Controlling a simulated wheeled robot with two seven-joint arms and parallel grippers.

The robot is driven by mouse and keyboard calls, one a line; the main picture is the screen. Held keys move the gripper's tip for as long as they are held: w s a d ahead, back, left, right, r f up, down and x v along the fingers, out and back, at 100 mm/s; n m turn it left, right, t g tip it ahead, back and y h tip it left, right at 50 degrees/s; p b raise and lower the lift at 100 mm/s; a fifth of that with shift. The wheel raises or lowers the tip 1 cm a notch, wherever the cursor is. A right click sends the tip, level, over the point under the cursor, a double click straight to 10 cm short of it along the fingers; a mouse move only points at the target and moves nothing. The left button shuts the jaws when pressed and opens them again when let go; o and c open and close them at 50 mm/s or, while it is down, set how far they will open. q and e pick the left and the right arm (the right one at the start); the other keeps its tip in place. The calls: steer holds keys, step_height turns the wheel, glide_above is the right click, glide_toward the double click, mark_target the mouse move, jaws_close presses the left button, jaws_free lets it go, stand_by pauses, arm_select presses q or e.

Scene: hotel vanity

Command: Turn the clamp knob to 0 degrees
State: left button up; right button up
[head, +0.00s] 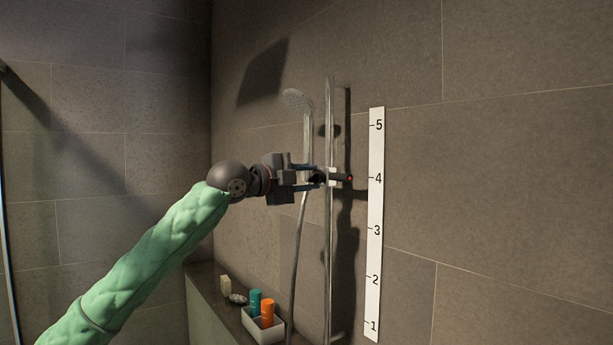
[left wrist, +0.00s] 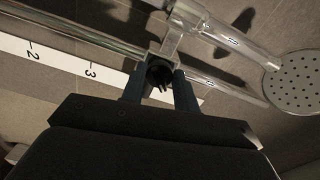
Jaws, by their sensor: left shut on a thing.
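The black clamp knob (left wrist: 159,74) sits on the shower rail clamp, between the fingers of my left gripper (left wrist: 158,92) in the left wrist view. My left gripper also shows in the head view (head: 309,178), shut on the knob at the rail. The knob's exact angle cannot be told. My right gripper is not in view.
The vertical metal rail (head: 329,260) stands close to the tiled wall, with the hose (head: 295,255) hanging left of it. A ledge below holds a white caddy (head: 262,331) with a teal bottle (head: 255,302) and an orange bottle (head: 267,311). Open space lies right of the scale.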

arm_select(q)
steer(key=n, duration=0.8)
steer(key=shift+d+r+n+b, duration=0.1)
steer(key=shift+n+b, duration=0.2)
steer(key=shift+b, duration=0.05)
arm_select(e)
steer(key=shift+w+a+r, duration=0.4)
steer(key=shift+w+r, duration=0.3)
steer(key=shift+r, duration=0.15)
arm_select(q)
steer(key=shift+n, duration=0.4)
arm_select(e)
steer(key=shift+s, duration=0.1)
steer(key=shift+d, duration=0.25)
arm_select(q)
steer(key=o, duration=0.9)
steer(key=shift+o, duration=0.3)
steer(key=shift+d, duration=0.15)
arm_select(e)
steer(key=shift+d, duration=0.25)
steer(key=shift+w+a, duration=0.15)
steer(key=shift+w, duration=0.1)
